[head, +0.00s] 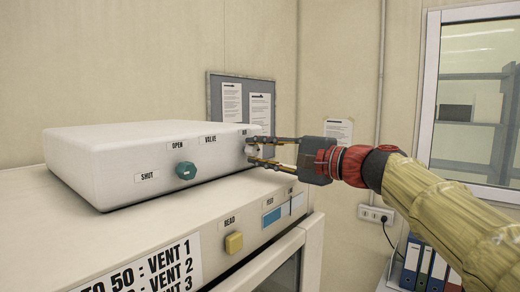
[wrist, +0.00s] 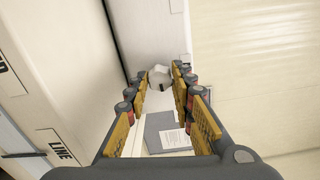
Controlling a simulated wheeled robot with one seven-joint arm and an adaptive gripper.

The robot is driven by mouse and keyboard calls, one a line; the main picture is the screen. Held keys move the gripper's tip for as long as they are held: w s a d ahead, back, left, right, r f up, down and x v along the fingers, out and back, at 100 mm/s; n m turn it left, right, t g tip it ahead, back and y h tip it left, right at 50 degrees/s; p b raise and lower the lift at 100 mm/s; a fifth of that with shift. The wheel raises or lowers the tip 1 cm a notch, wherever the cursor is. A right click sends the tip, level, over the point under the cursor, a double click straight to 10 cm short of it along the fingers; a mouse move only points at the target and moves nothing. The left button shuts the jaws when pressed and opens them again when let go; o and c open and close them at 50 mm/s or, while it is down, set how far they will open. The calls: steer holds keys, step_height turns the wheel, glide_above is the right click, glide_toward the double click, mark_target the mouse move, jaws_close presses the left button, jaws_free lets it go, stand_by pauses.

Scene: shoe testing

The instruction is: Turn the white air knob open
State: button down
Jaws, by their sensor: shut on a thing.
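The white air knob (head: 252,149) is on the front face of the white box (head: 110,165), near its right end. My gripper (head: 258,151) reaches in from the right with its fingers around the knob, and they partly hide it. In the wrist view the knob (wrist: 160,76) sits between the two fingertips (wrist: 163,78), which are shut on it. A dark mark shows on the knob there. I cannot tell from these views how far it is turned.
A teal knob (head: 185,170) sits left on the same face, between SHUT and OPEN labels. A grey notice board (head: 240,100) hangs on the wall behind.

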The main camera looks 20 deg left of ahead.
steer(key=m+p, duration=0.1)
steer(key=m, duration=0.2)
steer(key=shift+f+m+p, duration=0.1)
steer(key=shift+m+p, duration=0.35)
steer(key=shift+m, duration=0.45)
steer(key=shift+f, duration=0.1)
steer(key=c, duration=1.5)
jaws_free()
steer(key=shift+d, duration=0.1)
steer(key=shift+r, duration=0.2)
steer(key=v, duration=1.2)
steer(key=shift+f, duration=0.2)
